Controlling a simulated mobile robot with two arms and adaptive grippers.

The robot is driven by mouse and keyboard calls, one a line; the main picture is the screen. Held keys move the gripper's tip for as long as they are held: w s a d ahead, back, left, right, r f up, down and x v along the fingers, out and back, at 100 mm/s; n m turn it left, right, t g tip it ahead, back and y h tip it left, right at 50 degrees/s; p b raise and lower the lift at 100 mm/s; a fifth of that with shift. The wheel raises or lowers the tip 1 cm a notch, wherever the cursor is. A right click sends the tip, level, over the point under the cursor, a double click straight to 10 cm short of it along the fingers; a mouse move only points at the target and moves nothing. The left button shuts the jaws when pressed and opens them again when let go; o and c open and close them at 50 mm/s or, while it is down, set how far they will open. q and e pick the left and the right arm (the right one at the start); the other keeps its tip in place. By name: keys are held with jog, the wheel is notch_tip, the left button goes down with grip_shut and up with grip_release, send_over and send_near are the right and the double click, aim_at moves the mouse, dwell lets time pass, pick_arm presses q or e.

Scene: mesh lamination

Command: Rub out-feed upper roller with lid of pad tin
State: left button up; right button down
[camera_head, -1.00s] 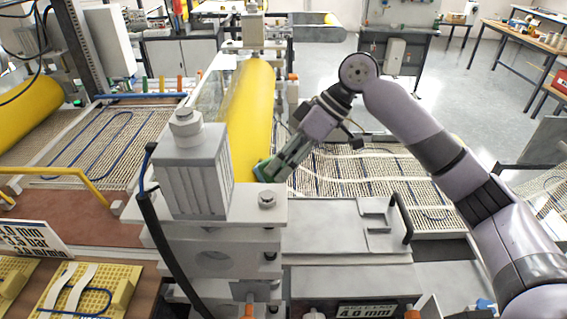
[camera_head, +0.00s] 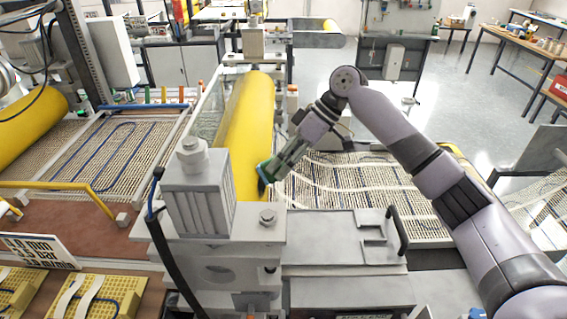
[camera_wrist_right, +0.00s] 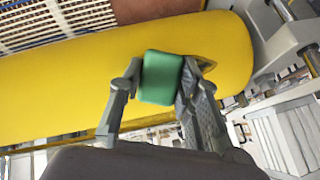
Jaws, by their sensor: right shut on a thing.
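The yellow out-feed upper roller (camera_head: 246,115) runs away from me in the middle of the head view, behind a grey bearing block. In the right wrist view the roller (camera_wrist_right: 60,88) spans the picture. My right gripper (camera_head: 268,175) is at the near part of the roller, on its right side. In the wrist view its fingers (camera_wrist_right: 160,82) are shut on a green rounded block (camera_wrist_right: 161,77), which looks like the pad tin lid. The lid overlaps the roller in both views; firm contact cannot be told. My left gripper is not in view.
The bearing block (camera_head: 197,195) and a bolted plate (camera_head: 250,226) stand at the roller's near end. A mesh bed (camera_head: 350,180) lies to the right. Another yellow roller (camera_head: 28,125) is at the far left. Open floor lies behind on the right.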

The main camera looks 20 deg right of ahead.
jog(key=shift+a+p, duration=0.1)
jog(key=shift+p, duration=0.25)
jog(key=s+a+p, duration=0.2)
jog(key=s, duration=0.6)
dwell(0.4)
jog(key=shift+a, duration=0.1)
jog(key=shift+s+d+r, duration=0.2)
jog(key=shift+d+r, duration=0.3)
jog(key=shift+d, duration=0.3)
jog(key=shift+s+d+r, duration=0.25)
jog(key=shift+d+r, duration=0.3)
jog(key=shift+d, duration=0.3)
jog(key=shift+s+d+r, duration=0.2)
jog(key=shift+d+r, duration=0.3)
jog(key=shift+d, duration=0.3)
